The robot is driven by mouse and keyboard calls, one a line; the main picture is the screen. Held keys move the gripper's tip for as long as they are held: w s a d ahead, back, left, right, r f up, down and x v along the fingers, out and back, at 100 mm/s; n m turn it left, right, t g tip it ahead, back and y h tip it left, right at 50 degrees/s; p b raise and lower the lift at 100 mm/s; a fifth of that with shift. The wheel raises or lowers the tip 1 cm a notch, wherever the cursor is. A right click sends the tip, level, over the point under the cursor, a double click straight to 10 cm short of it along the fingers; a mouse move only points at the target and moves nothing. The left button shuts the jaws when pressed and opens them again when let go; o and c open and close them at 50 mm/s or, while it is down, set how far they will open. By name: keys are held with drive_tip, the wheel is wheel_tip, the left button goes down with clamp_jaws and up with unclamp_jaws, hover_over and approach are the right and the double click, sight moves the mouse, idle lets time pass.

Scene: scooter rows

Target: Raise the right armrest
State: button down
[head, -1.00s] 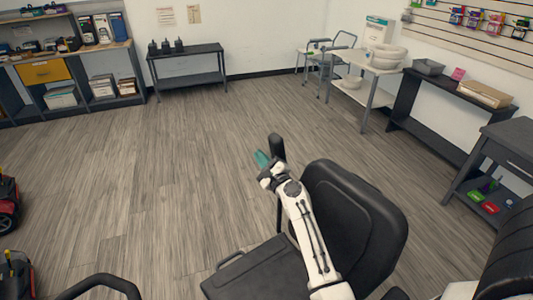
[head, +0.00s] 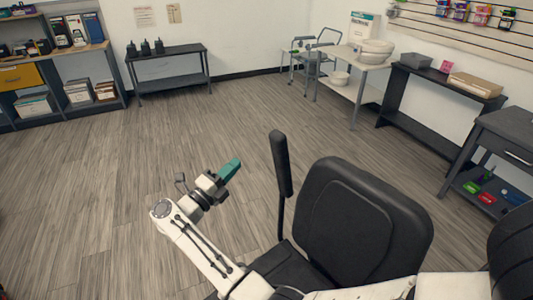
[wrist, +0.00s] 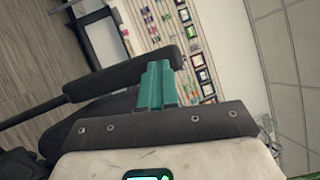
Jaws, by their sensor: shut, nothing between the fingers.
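The scooter seat has a black backrest (head: 362,215) and a black cushion (head: 290,266). The right armrest (head: 280,163) is a black pad standing nearly upright at the seat's far side, on a thin bar that runs down beside the backrest. My gripper (head: 231,169), with teal fingers, is shut and empty, left of the armrest pad and apart from it in the head view. In the wrist view the armrest pad (wrist: 120,76) runs across behind the shut fingers (wrist: 157,66). My arm hides part of the cushion.
Another black seat part (head: 512,250) is at the right edge. A dark side table (head: 500,140) stands at the right, and a low black table (head: 168,68) and shelves stand at the back. The wood floor (head: 100,200) left of my arm is clear.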

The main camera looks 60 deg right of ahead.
drive_tip(key=a+f+m+g+y, duration=0.1)
drive_tip(key=a+g, duration=0.2)
drive_tip(key=a, duration=0.1)
drive_tip(key=p, duration=0.4)
approach(274, 146)
drive_tip(key=shift+g, duration=0.4)
drive_tip(key=x, duration=0.5)
drive_tip(key=shift+w+d+r, duration=0.1)
drive_tip(key=shift+w+d, duration=0.05)
drive_tip(key=shift+d, duration=0.1)
drive_tip(key=shift+s+d, duration=0.25)
drive_tip(key=shift+d, duration=0.4)
